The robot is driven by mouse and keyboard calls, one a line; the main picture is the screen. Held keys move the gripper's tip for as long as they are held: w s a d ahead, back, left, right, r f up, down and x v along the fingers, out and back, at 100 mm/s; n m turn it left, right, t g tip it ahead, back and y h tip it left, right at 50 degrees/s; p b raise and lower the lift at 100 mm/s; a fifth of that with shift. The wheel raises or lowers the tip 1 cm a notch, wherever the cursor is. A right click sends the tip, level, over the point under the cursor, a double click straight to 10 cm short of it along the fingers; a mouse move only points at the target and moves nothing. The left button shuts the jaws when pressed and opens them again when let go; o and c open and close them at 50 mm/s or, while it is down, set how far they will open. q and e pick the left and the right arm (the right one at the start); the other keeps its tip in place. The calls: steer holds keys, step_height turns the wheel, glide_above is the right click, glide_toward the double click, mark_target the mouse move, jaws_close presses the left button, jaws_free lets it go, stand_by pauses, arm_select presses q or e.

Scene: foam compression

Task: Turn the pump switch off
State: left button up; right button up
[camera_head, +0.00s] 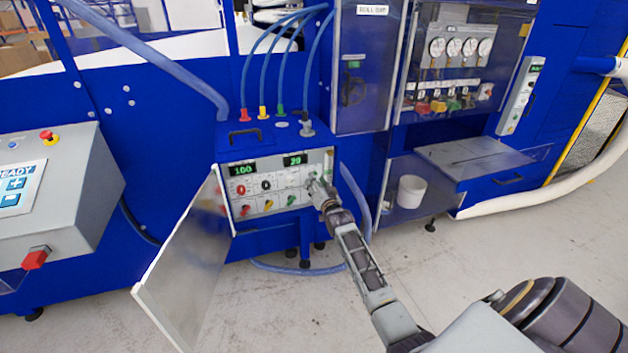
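The blue pump box (262,142) stands against the machine with its front panel (268,178) uncovered. My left gripper is not in view.
The box's grey door (186,270) hangs open to the lower left. Blue hoses (245,75) rise from the box's top. A grey control console (50,200) stands at left. A white bucket (411,191) sits at right. The floor in front is clear.

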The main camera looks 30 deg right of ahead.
steer(key=shift+x, duration=1.35)
jaws_close()
